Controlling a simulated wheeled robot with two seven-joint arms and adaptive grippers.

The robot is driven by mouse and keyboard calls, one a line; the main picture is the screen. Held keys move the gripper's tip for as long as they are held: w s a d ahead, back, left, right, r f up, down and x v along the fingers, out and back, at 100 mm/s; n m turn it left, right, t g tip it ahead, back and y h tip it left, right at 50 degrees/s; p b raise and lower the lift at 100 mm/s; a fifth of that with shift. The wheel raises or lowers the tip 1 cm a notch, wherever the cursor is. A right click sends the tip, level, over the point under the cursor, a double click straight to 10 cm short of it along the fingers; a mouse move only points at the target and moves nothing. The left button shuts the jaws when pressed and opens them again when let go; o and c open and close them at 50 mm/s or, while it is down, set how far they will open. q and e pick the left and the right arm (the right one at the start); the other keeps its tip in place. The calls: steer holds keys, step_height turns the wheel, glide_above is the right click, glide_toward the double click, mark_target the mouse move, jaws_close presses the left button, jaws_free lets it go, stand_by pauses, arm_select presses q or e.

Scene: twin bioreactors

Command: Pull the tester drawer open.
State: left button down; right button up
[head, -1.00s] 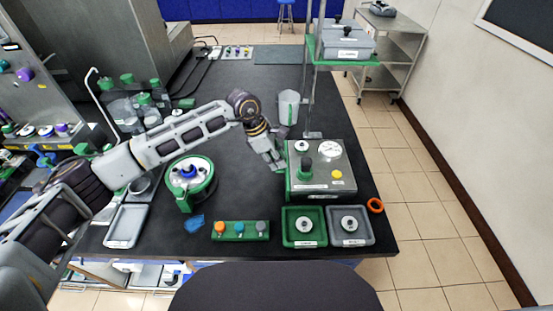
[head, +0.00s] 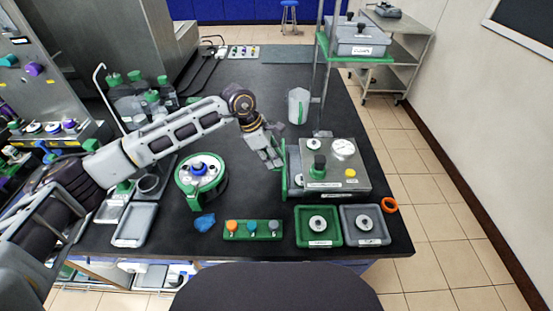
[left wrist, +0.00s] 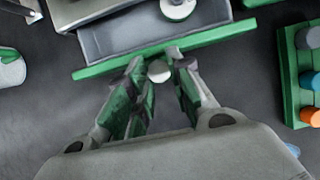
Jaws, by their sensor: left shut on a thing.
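The tester (head: 345,180) is a grey metal box with a gauge and a yellow button on top, at the right of the bench. Its drawer has a green front panel (head: 284,167) on the tester's left side. The panel stands out from the box, with a gap between. In the left wrist view, the drawer's grey inside (left wrist: 115,38) shows behind the green front. My left gripper (head: 274,160) is shut on the pale round drawer knob (left wrist: 159,72), with its fingers on either side. My right gripper is not in view.
A green tray (head: 301,237) and a grey tray (head: 384,235) stand in front of the tester. A white beaker-like cup (head: 298,105) stands behind my left gripper. A round green device (head: 182,195) stands to the left. Bare bench lies between it and the drawer.

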arm_select(q)
steer(key=shift+a+f, duration=0.1)
steer(key=shift+a, duration=0.7)
steer(key=shift+a+b, duration=0.6)
steer(key=shift+a, duration=1.2)
steer(key=c, duration=1.5)
jaws_free()
steer(key=shift+o, duration=1.2)
steer(key=shift+a+r, duration=0.25)
steer(key=shift+r, duration=0.4)
steer(key=v, duration=1)
steer(key=shift+a+r, duration=0.2)
steer(key=shift+r, duration=0.15)
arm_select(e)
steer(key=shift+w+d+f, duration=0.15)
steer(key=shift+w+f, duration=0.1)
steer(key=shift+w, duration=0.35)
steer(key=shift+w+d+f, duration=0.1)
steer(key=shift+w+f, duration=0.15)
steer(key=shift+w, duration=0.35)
arm_select(q)
steer(key=shift+f, duration=0.1)
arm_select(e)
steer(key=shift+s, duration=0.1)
